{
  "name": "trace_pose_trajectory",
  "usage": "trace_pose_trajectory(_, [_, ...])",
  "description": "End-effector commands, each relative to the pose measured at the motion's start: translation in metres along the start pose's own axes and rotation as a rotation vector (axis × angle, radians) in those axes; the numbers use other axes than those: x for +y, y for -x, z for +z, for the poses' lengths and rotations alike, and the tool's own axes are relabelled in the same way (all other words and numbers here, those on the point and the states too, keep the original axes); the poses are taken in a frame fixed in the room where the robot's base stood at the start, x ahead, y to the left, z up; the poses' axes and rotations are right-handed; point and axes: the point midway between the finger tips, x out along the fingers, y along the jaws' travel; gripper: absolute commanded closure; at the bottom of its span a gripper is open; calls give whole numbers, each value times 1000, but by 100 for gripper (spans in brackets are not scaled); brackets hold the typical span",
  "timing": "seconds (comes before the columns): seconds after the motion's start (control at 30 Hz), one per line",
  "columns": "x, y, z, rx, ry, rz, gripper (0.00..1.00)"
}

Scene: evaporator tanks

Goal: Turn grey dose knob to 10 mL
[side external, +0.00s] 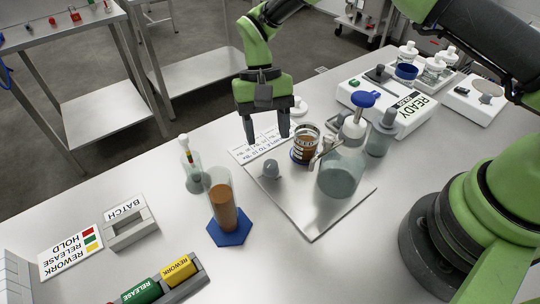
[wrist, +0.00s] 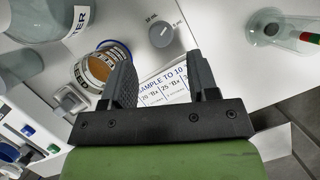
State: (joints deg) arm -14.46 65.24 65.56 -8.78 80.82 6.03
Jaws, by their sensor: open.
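The grey dose knob (side external: 270,168) is a small round knob on a silver plate (side external: 310,222). In the wrist view the knob (wrist: 161,36) sits beyond my fingertips, near the top middle, with small mL labels on the plate beside it. A light mark shows on its top, but I cannot tell exactly which label it points to. My gripper (side external: 267,137) hangs fingers down, open and empty, behind and above the knob, over the printed card. In the wrist view its two fingers (wrist: 158,72) are spread apart and do not touch the knob.
A brown-filled jar (side external: 305,146) and a large glass bottle (side external: 342,172) stand right of the knob. A cylinder of brown liquid (side external: 223,208) on a blue base and a small flask (side external: 193,178) stand left. The printed card (side external: 252,146) lies behind the knob.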

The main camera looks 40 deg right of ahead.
Motion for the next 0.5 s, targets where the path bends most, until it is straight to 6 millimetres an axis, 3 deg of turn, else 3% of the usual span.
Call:
trace_pose_trajectory(0.2, [0, -40, 1, -3, 0, 3, 46])
trace_pose_trajectory(0.5, [0, -60, 0, 1, 0, 1, 46])
